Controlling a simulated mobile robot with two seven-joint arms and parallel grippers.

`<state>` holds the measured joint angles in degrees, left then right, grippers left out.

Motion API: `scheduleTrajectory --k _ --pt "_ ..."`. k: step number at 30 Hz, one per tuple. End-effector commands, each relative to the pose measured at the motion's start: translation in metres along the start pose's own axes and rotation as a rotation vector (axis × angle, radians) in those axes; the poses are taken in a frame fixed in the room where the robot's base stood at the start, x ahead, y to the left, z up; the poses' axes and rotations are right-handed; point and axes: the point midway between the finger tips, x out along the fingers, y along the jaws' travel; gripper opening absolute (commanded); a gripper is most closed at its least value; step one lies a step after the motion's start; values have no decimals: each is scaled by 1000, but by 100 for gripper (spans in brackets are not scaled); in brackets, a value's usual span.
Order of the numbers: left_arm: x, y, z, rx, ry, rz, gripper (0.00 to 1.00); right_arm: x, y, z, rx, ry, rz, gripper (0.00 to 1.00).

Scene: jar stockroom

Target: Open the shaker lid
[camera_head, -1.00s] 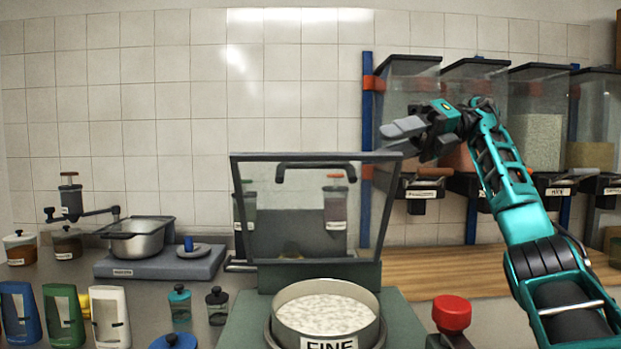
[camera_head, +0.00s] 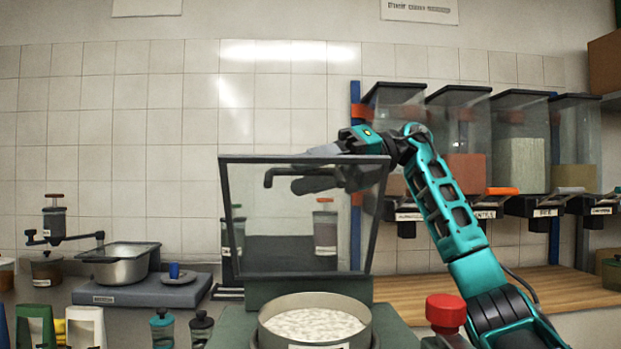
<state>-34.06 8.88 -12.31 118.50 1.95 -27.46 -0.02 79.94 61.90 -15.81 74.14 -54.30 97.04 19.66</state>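The shaker lid (camera_head: 300,222) is a clear panel in a dark frame, raised and standing near upright behind the round sieve pan (camera_head: 315,325), which holds white grains. The lid's dark bar handle (camera_head: 268,179) is near its top edge, seen through the panel. My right gripper (camera_head: 322,168) is at the lid's top edge, reaching in from the right. Its grey fingers are apart, one above the handle bar and one lower, seen through the panel. I cannot tell whether they touch the handle. My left gripper is not in view.
A red knob (camera_head: 446,311) stands right of the pan, close to my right arm. Clear bins (camera_head: 520,140) line the wall at right above a wooden counter (camera_head: 560,290). A pot (camera_head: 120,266) on a scale (camera_head: 140,290) and small bottles stand at left.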

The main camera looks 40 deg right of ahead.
Motion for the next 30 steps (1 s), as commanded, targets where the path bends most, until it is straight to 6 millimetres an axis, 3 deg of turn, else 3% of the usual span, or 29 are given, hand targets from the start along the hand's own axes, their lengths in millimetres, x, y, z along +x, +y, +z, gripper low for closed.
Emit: scheduleTrajectory --k 6,18,30 --pt "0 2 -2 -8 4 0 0 0 0 0 0 0 0 39" --pt "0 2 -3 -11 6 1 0 0 0 0 0 0 0 1" --pt "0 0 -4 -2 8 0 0 0 0 0 -1 0 0 0"
